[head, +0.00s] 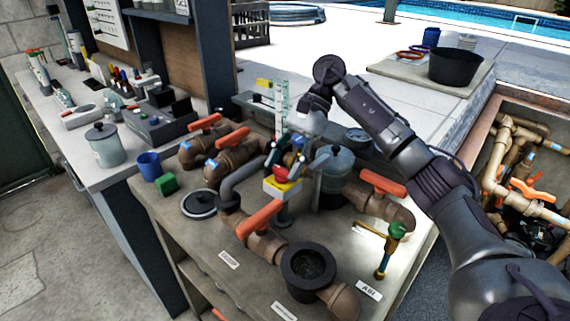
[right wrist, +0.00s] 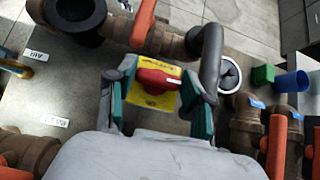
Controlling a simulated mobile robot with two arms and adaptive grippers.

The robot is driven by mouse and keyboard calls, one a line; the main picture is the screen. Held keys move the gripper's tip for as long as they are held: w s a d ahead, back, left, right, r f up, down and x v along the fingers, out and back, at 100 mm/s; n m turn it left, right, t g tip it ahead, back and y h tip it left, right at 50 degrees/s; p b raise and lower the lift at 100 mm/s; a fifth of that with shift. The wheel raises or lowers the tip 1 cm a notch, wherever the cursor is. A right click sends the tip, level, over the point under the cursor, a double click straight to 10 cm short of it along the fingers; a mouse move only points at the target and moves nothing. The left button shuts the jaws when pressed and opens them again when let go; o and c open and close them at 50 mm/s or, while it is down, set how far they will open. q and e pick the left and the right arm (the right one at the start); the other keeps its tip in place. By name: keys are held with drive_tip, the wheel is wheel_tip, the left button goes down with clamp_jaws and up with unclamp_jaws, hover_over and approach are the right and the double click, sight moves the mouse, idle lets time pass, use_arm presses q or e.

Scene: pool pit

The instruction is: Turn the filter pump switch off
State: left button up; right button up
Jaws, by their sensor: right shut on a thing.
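The filter pump switch is a red rotary knob (right wrist: 157,79) on a yellow plate (right wrist: 150,98), with a white mark on the knob. In the head view the yellow switch box (head: 283,189) stands among the brown pipes on the bench. My right gripper (head: 287,158) reaches down over it from behind. In the right wrist view its teal-padded fingers (right wrist: 156,88) are on either side of the red knob, shut on it. In the head view the fingers partly hide the knob. My left gripper is in neither view.
Orange-handled valves (head: 259,219) and brown pipes crowd the switch. A grey tank (head: 335,178) stands just right of it, and a black open pot (head: 308,268) stands in front. A blue cup (head: 149,165) and green block (head: 166,184) are at the left.

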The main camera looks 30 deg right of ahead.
drive_tip(key=o, duration=1.2)
drive_tip(key=shift+c, duration=0.2)
drive_tip(key=v, duration=1.2)
drive_tip(key=shift+w+d, duration=0.1)
